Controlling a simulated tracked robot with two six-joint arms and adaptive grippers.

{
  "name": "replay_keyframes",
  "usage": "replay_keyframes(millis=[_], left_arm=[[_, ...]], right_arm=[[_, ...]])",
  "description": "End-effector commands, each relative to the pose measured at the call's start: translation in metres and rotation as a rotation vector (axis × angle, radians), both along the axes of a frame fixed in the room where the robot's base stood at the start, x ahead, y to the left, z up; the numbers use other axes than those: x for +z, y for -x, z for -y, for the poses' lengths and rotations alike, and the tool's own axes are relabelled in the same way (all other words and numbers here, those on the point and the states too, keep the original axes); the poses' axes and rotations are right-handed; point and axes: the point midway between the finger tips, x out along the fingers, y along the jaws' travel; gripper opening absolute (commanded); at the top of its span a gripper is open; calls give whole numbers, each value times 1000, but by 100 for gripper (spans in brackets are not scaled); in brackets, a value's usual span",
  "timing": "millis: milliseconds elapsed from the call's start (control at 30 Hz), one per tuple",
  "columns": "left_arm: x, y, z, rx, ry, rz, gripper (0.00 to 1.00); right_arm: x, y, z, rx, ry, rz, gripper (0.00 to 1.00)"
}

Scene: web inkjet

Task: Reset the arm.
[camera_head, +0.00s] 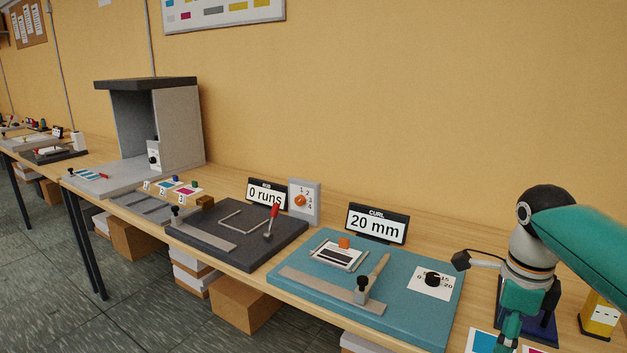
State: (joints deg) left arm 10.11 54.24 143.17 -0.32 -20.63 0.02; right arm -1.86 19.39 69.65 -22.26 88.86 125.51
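A teal and black arm of mine enters from the right edge and bends down at a dark joint, over the right end of the bench. Its lower end, my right gripper (508,325), shows only in part at the bottom edge. Its fingertips are not clear, so I cannot tell if it is open or shut. I see nothing held in it. My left arm and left gripper are out of view.
A dark board (200,232) with a red-handled lever (271,220) and a grey booth (180,130) stand farther left. A yellow block (600,314) stands right.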

Motion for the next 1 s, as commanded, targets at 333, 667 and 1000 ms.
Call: replay_keyframes(millis=[333, 667, 1000], left_arm=[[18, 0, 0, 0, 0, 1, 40], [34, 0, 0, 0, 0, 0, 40], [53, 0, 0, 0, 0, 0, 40]], right_arm=[[-70, 9, -6, 20, -8, -230, 65], [-189, 49, -48, 207, -122, -438, 65], [-345, 185, -153, 896, -511, -346, 65]])
